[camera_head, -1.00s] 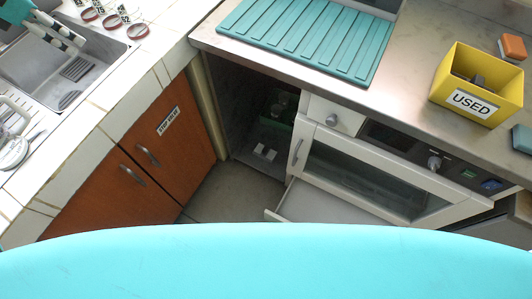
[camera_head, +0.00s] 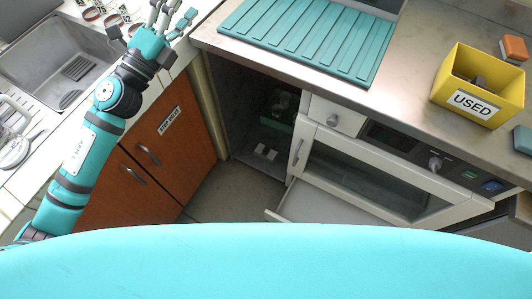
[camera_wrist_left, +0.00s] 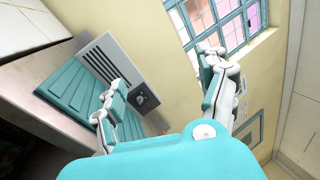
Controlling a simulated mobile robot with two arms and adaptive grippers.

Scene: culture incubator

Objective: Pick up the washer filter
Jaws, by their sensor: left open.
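I cannot pick out a washer filter for certain in either view. My left gripper (camera_head: 168,12) is at the top left of the head view, above the counter between the sink and the teal ribbed mat. It also shows in the left wrist view (camera_wrist_left: 163,72), with its two fingers spread wide and nothing between them. Several dark red rings with small labels (camera_head: 92,13) lie at the back of the sink counter, left of the gripper, partly cut off by the frame. My right gripper is in neither view.
A teal ribbed mat (camera_head: 300,38) lies on the metal counter. A yellow box marked USED (camera_head: 478,84) holds dark items, with an orange block (camera_head: 514,48) behind it. A metal sink (camera_head: 60,62) is at left. A white-framed oven-like door (camera_head: 375,178) is below the counter.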

